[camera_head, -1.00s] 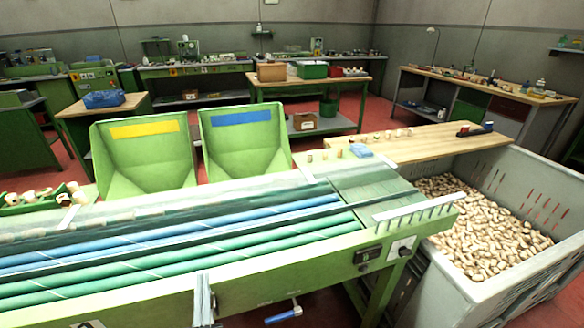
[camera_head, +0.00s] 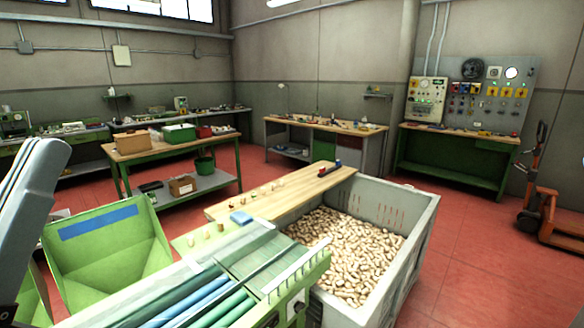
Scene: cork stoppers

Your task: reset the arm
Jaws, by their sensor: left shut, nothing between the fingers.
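My left gripper (camera_head: 45,160) is at the left edge of the head view, large and close to the camera. Its long grey fingers point up and lie together, shut and empty. It is in front of the green bin with the blue label (camera_head: 100,222) and hides part of the left side. It holds no cork stopper. My right gripper is not in view.
The sorting machine (camera_head: 240,262) with blue and green rollers is at the bottom. A grey crate (camera_head: 425,225) full of corks stands to its right, beside a wooden board (camera_head: 290,190) with several corks. Red floor (camera_head: 470,260) is clear at right.

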